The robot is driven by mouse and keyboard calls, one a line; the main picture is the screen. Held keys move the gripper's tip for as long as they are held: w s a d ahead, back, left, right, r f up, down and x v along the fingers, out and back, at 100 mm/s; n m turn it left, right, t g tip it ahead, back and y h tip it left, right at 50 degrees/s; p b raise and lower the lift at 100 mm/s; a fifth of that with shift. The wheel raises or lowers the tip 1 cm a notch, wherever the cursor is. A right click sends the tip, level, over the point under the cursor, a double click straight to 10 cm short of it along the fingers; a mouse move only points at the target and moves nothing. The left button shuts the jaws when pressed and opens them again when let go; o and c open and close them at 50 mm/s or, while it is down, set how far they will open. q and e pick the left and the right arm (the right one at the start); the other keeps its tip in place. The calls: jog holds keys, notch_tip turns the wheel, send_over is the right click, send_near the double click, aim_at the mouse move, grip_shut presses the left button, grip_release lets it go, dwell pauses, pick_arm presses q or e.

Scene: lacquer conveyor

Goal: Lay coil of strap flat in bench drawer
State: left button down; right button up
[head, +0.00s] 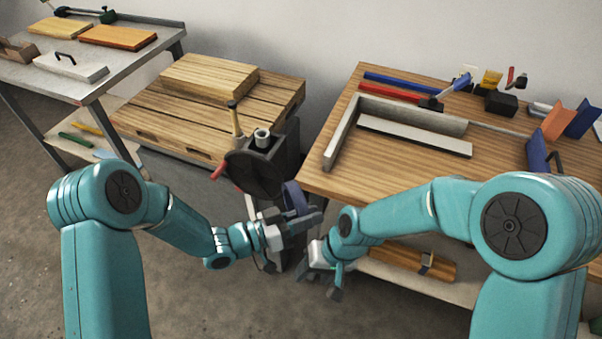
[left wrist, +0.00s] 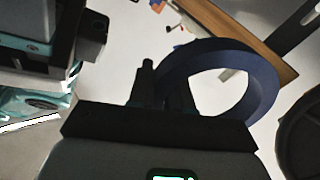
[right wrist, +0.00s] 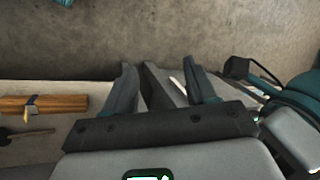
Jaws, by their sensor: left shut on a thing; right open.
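The coil of strap (head: 292,197) is a dark blue ring. My left gripper (head: 300,222) is shut on it between the two right-hand benches. In the left wrist view the coil (left wrist: 264,85) stands out to the right of the left fingers (left wrist: 163,88), its open centre showing. My right gripper (head: 320,281) is lower, in front of the right bench. In the right wrist view its fingers (right wrist: 165,85) are apart, with nothing seen held between them. I cannot pick out an open bench drawer; the arms hide part of the bench fronts.
The right bench (head: 315,178) holds a metal square, bars and tools. Its lower shelf carries a wooden piece (head: 410,262). Floor at the front is clear.

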pick_arm(q)
jog(key=shift+d, duration=0.1)
pick_arm(e)
jog(key=s+a+r+n+g, duration=0.1)
jog(key=a+r, duration=0.3)
jog(key=r, duration=0.3)
jog(key=s+a+r+n, duration=0.1)
jog(key=a+r, duration=0.3)
jog(key=r, duration=0.2)
pick_arm(q)
jog(key=shift+s, duration=0.1)
pick_arm(e)
jog(key=n+t+h, duration=0.2)
jog(key=t, duration=0.4)
send_near(292, 191)
jog(key=x, duration=1)
jog(key=shift+w+f, duration=0.15)
jog(key=shift+f, duration=0.05)
jog(key=shift+c, duration=0.3)
grip_shut()
pick_arm(q)
jog(key=c, duration=1)
grip_release()
